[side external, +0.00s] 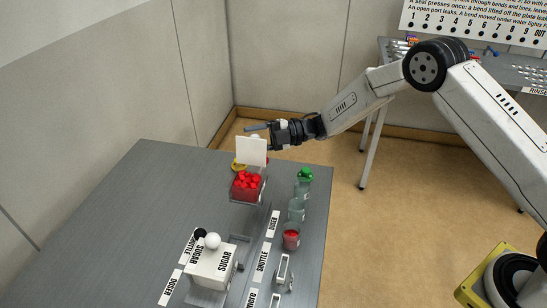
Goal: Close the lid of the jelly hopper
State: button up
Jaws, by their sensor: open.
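The jelly hopper (248,197) is a clear, red-tinted bin heaped with red balls at the far right part of the grey table. Its white lid (252,152) stands upright behind the bin, so the hopper is open at the top. My gripper (264,136) is open and points left, level with the upper edge of the lid and just behind and to the right of it. One finger shows above the lid's top edge. I cannot tell whether a finger touches the lid. The lid partly hides the lower finger area.
A yellow item (239,165) sits behind the hopper. A green-topped jar (304,178), a clear glass (296,210) and a glass with red contents (291,238) line the table's right side. A white sugar box (211,266) stands in front. The table's left side is clear.

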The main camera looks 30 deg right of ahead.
grip_shut()
dwell(1.4)
